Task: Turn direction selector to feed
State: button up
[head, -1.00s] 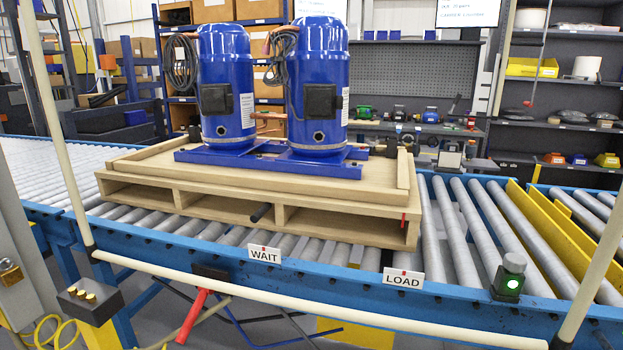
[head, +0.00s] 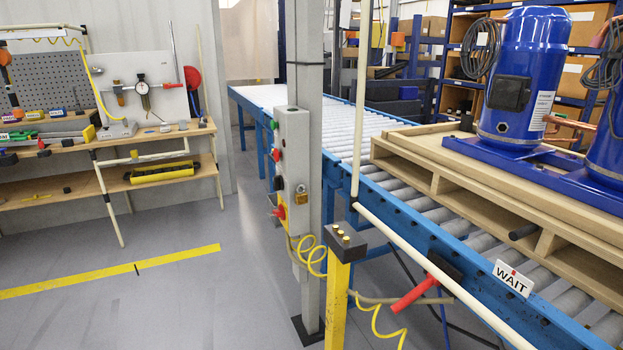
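A grey control box (head: 292,170) is mounted on a grey post (head: 310,90) left of centre, seen at an angle. Its left-facing side carries a green button (head: 275,125), a red button (head: 275,155), a black knob (head: 279,183) and a red handle on yellow (head: 280,211). The black knob may be the direction selector; its labels and setting are too small and oblique to read. A brass padlock (head: 299,195) is on the box's near side. My gripper is not in view.
The blue-framed roller conveyor (head: 375,135) runs behind the post, carrying a wooden pallet (head: 440,180) with blue compressors (head: 516,80). A cream rail (head: 450,285), red lever (head: 415,293) and yellow pedestal (head: 338,300) stand in front. Grey floor (head: 180,205) is open to the left.

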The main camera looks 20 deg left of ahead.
aim_at(278, 181)
jog(key=i+j, duration=0.2)
jog(key=j, duration=0.2)
jog(key=i+j, duration=0.2)
jog(key=j, duration=0.2)
jog(key=i+j, duration=0.2)
jog(key=j, duration=0.2)
jog(key=i+j, duration=0.2)
jog(key=j, duration=0.25)
